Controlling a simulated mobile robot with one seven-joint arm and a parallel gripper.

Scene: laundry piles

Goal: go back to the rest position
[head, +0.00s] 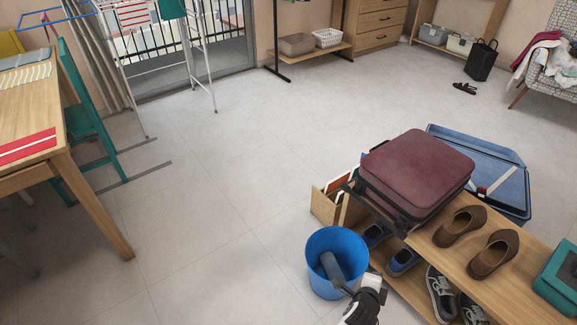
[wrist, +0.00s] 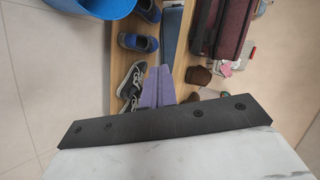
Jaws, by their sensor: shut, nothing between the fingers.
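My gripper (wrist: 159,86) shows in the wrist view as purple fingers closed together with nothing between them. They point over the shoe bench, among the shoes, and the gap to it is hard to judge. In the head view a black-and-white part of my arm shows at the bottom edge, just right of the blue bucket (head: 323,287); the fingertips cannot be made out there. A dark grey rounded piece shows against the bucket's mouth; I cannot tell if it lies inside. The bucket also shows at the top left of the wrist view (wrist: 92,7).
The wooden shoe bench (head: 497,245) holds brown shoes on top and sneakers below. A maroon suitcase (head: 417,172) lies on its far end. An open blue case (head: 505,183) lies behind. A table (head: 38,97) and teal chair (head: 84,120) stand left. The middle floor is clear.

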